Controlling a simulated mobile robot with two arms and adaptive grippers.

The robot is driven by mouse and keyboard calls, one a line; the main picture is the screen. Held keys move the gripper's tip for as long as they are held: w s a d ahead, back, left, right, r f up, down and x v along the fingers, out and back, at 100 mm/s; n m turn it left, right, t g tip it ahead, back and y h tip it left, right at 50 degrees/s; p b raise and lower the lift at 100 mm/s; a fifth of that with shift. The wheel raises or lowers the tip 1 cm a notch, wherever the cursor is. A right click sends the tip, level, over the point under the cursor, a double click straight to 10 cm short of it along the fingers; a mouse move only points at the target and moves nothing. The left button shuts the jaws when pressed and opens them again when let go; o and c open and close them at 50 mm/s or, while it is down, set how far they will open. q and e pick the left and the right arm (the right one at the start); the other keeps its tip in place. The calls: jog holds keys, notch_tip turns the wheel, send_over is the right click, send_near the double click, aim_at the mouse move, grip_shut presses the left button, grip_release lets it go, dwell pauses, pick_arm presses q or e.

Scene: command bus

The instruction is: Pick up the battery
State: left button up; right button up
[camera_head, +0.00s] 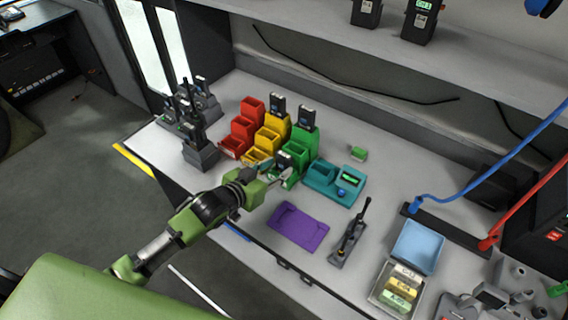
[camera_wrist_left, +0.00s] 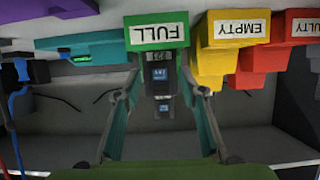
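A dark battery with a small blue screen (camera_wrist_left: 160,72) is in the front of the green bin labelled FULL (camera_wrist_left: 157,32); in the head view this battery (camera_head: 285,160) shows at the bin's lower front. My left gripper (camera_head: 281,177) is at the front of the green bin (camera_head: 303,140). In the left wrist view its fingers (camera_wrist_left: 161,88) are spread on either side of the battery, with gaps visible. Another battery (camera_head: 306,117) stands in the green bin's upper part, and one (camera_head: 278,104) in the yellow bin. My right gripper is not seen.
The yellow EMPTY bin (camera_head: 269,135) and red bin (camera_head: 240,133) adjoin the green one. Black radios (camera_head: 197,140) stand left. A teal device (camera_head: 335,181), purple mat (camera_head: 298,226), joystick-like device (camera_head: 351,234) and open blue-lidded case (camera_head: 416,247) lie to the right.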

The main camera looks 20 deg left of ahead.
pick_arm(q)
jog(key=shift+w+d+f, duration=0.1)
jog(key=shift+w, duration=0.15)
jog(key=shift+s, duration=0.1)
grip_shut()
dwell(0.3)
